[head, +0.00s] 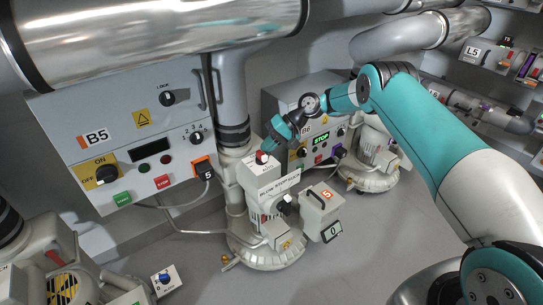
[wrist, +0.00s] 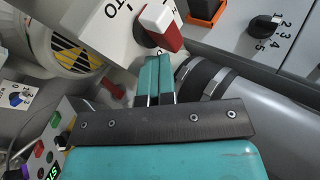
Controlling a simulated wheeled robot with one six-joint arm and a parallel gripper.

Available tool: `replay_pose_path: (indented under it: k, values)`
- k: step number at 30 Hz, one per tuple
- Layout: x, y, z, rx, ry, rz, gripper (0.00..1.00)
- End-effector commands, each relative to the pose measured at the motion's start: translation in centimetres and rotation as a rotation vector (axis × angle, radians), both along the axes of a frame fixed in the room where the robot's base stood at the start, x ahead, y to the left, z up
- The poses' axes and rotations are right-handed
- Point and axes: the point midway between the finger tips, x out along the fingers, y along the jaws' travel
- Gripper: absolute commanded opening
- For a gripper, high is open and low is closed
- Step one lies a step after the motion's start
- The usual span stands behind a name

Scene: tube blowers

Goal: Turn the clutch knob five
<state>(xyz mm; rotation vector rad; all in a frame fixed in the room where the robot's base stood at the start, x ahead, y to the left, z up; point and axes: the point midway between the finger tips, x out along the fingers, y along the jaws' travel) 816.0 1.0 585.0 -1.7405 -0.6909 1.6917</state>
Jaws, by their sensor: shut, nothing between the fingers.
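A white box with a red-and-white knob (head: 262,157) stands on top of the blower in the middle of the head view. The same knob shows at the top of the wrist view (wrist: 162,28), beside the printed letters "TO". My gripper (wrist: 156,60) has its two teal fingers together and empty, with the tips just below the knob; I cannot tell whether they touch it. In the head view my gripper (head: 272,145) is just above and right of the knob. No label reading clutch is legible.
Panel B5 (head: 140,130) stands at left with several knobs and buttons. Panel B6 (head: 317,122) with a green STOP display is behind my gripper. A metal duct (head: 150,35) crosses overhead. Floor at front centre is clear.

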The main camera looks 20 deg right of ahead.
Motion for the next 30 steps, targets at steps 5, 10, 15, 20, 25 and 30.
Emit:
replay_pose_path:
  k: [5,10,15,20,25,30]
  values:
    - [-0.2,0.7,0.2,0.006,-0.003,0.005,0.0]
    - [-0.8,1.5,0.3,0.008,0.001,0.009,0.0]
    - [-1.4,2.1,0.0,0.008,0.005,0.013,0.0]
    - [-1.5,1.4,0.6,0.006,0.008,0.013,0.0]
    - [-1.4,-1.4,3.0,0.002,0.001,0.003,0.0]
    - [-1.4,-5.5,5.9,-0.002,-0.005,-0.017,0.0]
